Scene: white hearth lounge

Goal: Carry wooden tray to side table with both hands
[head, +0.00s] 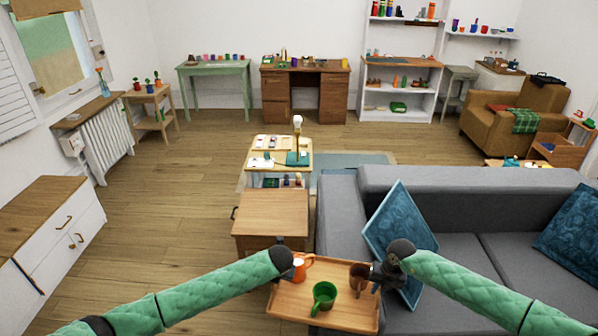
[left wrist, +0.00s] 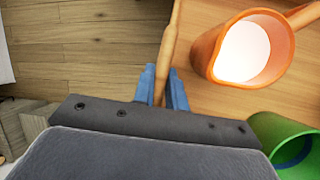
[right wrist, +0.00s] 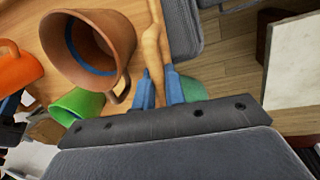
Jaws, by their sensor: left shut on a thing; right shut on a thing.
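The wooden tray (head: 290,308) is in front of me at the bottom of the head view, beside the sofa. An orange mug (head: 299,268), a green mug (head: 323,297) and a brown mug (head: 358,278) stand on it. My left gripper (left wrist: 165,88) is shut on the tray's left rim, next to the orange mug. My right gripper (right wrist: 158,90) is shut on its right rim, next to the brown mug. A wooden-topped cabinet-like table (head: 272,208) stands just beyond the tray; I cannot tell whether it is the side table.
The grey sofa (head: 470,180) with blue cushions (head: 402,235) is close on the right. A low table (head: 282,145) with items on it stands farther ahead. A white cabinet (head: 55,235) is at left. Open wooden floor (head: 160,225) lies between.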

